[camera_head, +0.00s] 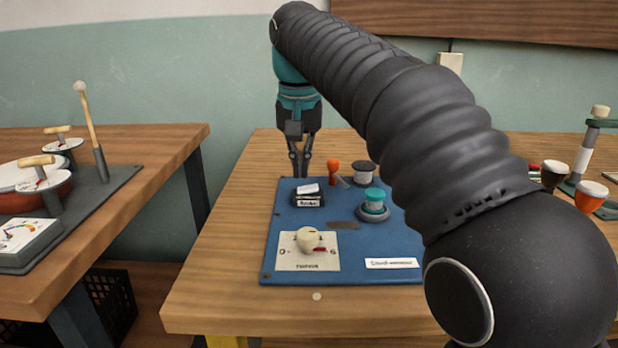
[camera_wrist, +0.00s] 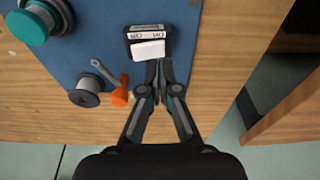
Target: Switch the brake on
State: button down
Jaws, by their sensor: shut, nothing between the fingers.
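A black rocker switch (camera_head: 308,197) with a white rocker and a small label sits at the back left of the blue panel (camera_head: 345,255). The label is too small to read surely in the head view. In the wrist view the switch (camera_wrist: 148,40) has its white rocker on the side nearer my gripper. My gripper (camera_head: 299,172) points down behind the switch, empty, with its fingers closed together. In the wrist view the fingertips (camera_wrist: 161,66) are right beside the rocker's lower right edge; I cannot tell whether they touch it.
The panel also carries an orange-knobbed lever (camera_head: 334,168), a dark grey spool-like knob (camera_head: 364,173), a teal knob (camera_head: 373,200) and a cream dial (camera_head: 308,240). Another table with a grey panel (camera_head: 60,225) stands left. Goblet-shaped items (camera_head: 590,194) stand on the right.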

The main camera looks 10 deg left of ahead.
aim_at(300, 189)
jog(key=shift+r+p, duration=2)
jog(key=shift+r, duration=0.35)
jog(key=shift+s+f, duration=0.1)
